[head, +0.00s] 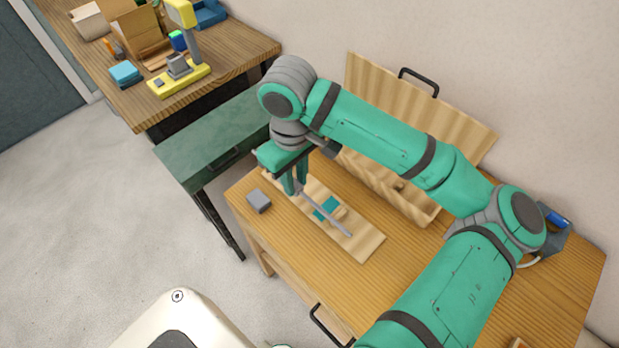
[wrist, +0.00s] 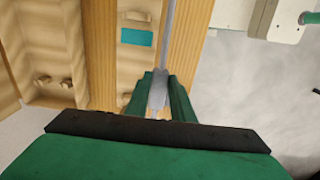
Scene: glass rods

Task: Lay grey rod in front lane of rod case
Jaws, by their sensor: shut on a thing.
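The grey rod (head: 330,219) is a long thin bar, gripped near one end by my gripper (head: 297,190). It extends toward the lower right in the head view, over the pale wooden board. In the wrist view the rod (wrist: 167,30) runs away between the fingertips of my gripper (wrist: 159,92), along the board's right edge. I cannot tell how high it is above the board. The rod case has its wavy lid (head: 420,105) raised at the back and its lane-lined base (head: 410,203) behind the board, partly hidden by my arm. The case (wrist: 45,40) is at the left in the wrist view.
The pale board (head: 367,246) carries a teal patch (head: 326,209), also in the wrist view (wrist: 136,37). A small grey block (head: 258,200) sits left of the board. The table's front strip (head: 300,250) is clear. A wall stands behind the case.

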